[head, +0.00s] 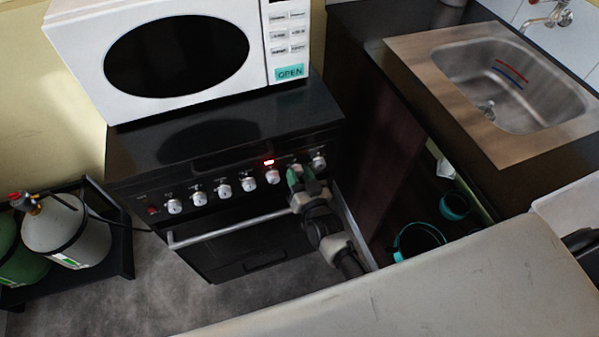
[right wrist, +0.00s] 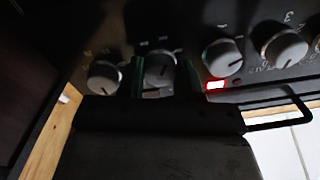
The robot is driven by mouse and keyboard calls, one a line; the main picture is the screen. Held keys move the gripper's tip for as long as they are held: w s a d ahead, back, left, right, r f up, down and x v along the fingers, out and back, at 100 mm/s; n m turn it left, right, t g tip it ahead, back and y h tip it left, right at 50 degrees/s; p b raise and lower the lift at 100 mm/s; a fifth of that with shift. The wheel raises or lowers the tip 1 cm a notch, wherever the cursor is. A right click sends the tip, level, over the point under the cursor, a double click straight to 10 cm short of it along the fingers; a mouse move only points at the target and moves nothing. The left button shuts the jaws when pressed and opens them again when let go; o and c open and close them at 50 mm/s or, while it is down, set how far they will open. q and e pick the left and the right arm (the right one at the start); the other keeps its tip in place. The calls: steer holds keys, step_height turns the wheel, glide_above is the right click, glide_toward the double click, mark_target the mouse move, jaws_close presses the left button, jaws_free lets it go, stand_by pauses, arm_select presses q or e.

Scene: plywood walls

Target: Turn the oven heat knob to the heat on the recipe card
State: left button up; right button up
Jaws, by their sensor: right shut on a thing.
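The black oven (head: 140,154) stands under a white microwave, with a row of several white knobs along its front panel. My right gripper (head: 297,180) is at the second knob from the right in the head view. In the right wrist view the two green-tipped fingers (right wrist: 164,77) stand on either side of this knob (right wrist: 160,68), shut on it. A dark pointer mark shows on the knob, but its setting is too small to read. A red light (head: 269,162) glows beside the neighbouring knob (right wrist: 222,58). No recipe card is in view. My left gripper is not in view.
The oven's handle bar (head: 225,232) runs below the knobs. A counter with a steel sink (head: 470,60) stands at right, teal-rimmed items (head: 455,205) below it. A cart with gas cylinders (head: 68,229) is at left. A pale surface (head: 460,280) fills the front right.

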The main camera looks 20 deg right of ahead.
steer(key=n+p, duration=0.1)
steer(key=n, duration=0.4)
steer(key=shift+n, duration=0.4)
steer(key=n, duration=0.5)
steer(key=shift+n+g, duration=0.3)
steer(key=o, duration=0.9)
steer(key=s, duration=1.1)
steer(key=shift+d+r, duration=0.15)
steer(key=shift+d, duration=0.25)
